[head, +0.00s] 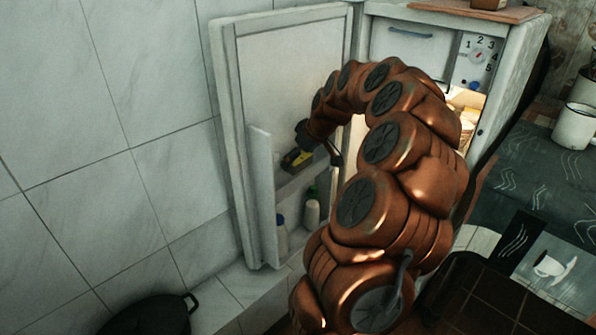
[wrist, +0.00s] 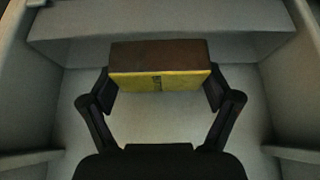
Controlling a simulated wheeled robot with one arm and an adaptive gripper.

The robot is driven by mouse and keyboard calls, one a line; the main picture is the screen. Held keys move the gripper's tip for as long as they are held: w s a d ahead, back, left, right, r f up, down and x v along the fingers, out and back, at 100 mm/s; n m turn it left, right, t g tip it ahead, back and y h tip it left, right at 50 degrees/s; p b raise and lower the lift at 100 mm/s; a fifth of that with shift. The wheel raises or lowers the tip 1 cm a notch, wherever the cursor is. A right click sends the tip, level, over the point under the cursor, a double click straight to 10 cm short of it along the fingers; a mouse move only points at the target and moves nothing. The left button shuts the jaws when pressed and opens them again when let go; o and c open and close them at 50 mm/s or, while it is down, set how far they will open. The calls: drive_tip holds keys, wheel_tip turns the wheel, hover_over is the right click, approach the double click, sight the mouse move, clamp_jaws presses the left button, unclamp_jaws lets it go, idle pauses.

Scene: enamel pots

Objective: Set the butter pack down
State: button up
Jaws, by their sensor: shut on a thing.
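The butter pack, a small block with a yellow face and a brown face, is between the fingers of my gripper in the wrist view (wrist: 160,81). My gripper (wrist: 160,88) is shut on it, with one dark finger at each end. In the head view the yellow and dark pack (head: 293,160) shows at the end of my arm, in front of the open fridge door (head: 285,75). My gripper (head: 308,150) is partly hidden there. In the wrist view a pale shelf or door compartment surrounds the pack. I cannot tell whether the pack touches a surface.
Bottles (head: 312,208) stand in the lower door rack. The lit fridge interior (head: 470,105) is partly hidden behind my arm. A white enamel mug (head: 573,126) stands on the dark counter at the right. A black pot (head: 150,315) is at the lower left.

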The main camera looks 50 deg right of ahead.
sight(298, 170)
drive_tip(key=shift+f+b, duration=0.45)
drive_tip(key=shift+f, duration=1.7)
drive_tip(key=shift+f, duration=0.1)
drive_tip(key=shift+f, duration=0.15)
drive_tip(key=o, duration=1.2)
